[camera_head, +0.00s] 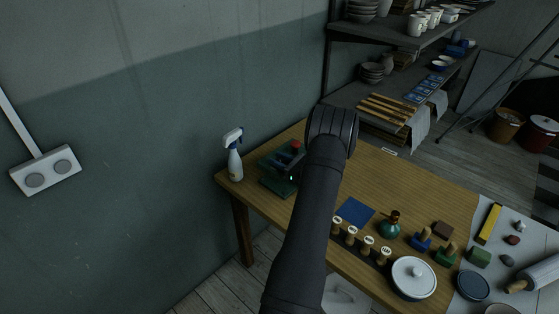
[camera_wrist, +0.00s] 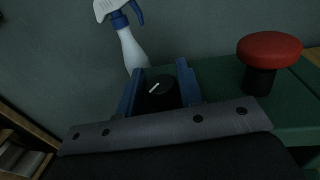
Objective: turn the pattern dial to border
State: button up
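The pattern dial (camera_wrist: 161,94) is a dark round knob with a white pointer line, on the green machine (camera_wrist: 218,80). The pointer slants toward the upper right in the wrist view. My gripper (camera_wrist: 160,91) has its blue fingers spread on either side of the dial; I cannot tell whether they touch it. The dial's markings are not readable, and the border mark cannot be made out. In the head view, the green machine (camera_head: 278,184) stands at the table's left end, partly hidden by my arm.
A red mushroom button (camera_wrist: 270,49) stands on the machine, right of the dial. A white and blue spray bottle (camera_head: 235,162) stands close on the left. Stamps (camera_head: 352,234), a blue cloth (camera_head: 355,211) and a lidded pot (camera_head: 413,276) lie farther right on the wooden table (camera_head: 400,184).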

jog(key=c, duration=0.5)
jog(key=shift+m+t+h, duration=1.5)
jog(key=shift+t+h, duration=0.2)
jog(key=o, duration=0.9)
jog(key=v, duration=1.7)
jog(key=shift+s+d, duration=0.1)
jog(key=shift+d, duration=0.05)
jog(key=shift+o, duration=0.4)
